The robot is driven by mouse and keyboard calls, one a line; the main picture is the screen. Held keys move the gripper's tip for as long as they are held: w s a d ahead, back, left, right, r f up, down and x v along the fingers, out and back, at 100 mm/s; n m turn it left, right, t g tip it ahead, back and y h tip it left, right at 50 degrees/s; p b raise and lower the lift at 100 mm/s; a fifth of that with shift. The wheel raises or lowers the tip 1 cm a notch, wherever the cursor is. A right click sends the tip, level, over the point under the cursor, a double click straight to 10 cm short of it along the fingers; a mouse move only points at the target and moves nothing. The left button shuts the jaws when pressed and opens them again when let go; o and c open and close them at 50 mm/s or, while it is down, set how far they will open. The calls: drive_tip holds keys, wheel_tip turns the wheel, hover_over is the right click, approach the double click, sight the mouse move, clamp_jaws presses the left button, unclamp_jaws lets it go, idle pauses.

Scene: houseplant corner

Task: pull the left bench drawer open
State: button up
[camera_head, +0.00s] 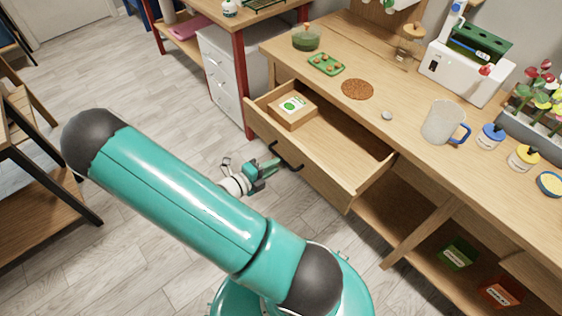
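The left bench drawer (318,178) is pulled well out from under the wooden bench top, and its inside shows from above. Its dark bar handle (293,165) is on the middle of the front panel. My gripper (276,163) is at the handle, in front of the panel, and its fingertips seem to overlap the handle's left part. The fingers are too small to tell whether they are closed around the bar.
The bench top (375,115) holds a green pot (305,40), a cork mat (357,89), a pitcher (443,122) and several jars. A white drawer cabinet (225,75) stands left of the bench. The floor (150,95) between it and the left furniture is clear.

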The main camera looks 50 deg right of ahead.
drive_tip(key=v, duration=0.8)
drive_tip(key=shift+a, duration=0.3)
drive_tip(key=s+a+r+m+t+y, duration=0.1)
drive_tip(key=a+r+m+y, duration=0.4)
drive_tip(key=r+m, duration=0.5)
drive_tip(key=s+a+r+m+t+y, duration=0.2)
drive_tip(key=a+r+m+t+y, duration=0.2)
drive_tip(key=r+m, duration=0.7)
drive_tip(key=s+a+r+m+t+y, duration=0.2)
drive_tip(key=a+r+m+y, duration=0.4)
drive_tip(key=r+m, duration=0.5)
drive_tip(key=shift+a+m+t, duration=0.5)
drive_tip(key=shift+a+m, duration=0.4)
drive_tip(key=shift+m, duration=0.2)
drive_tip(key=shift+d, duration=0.15)
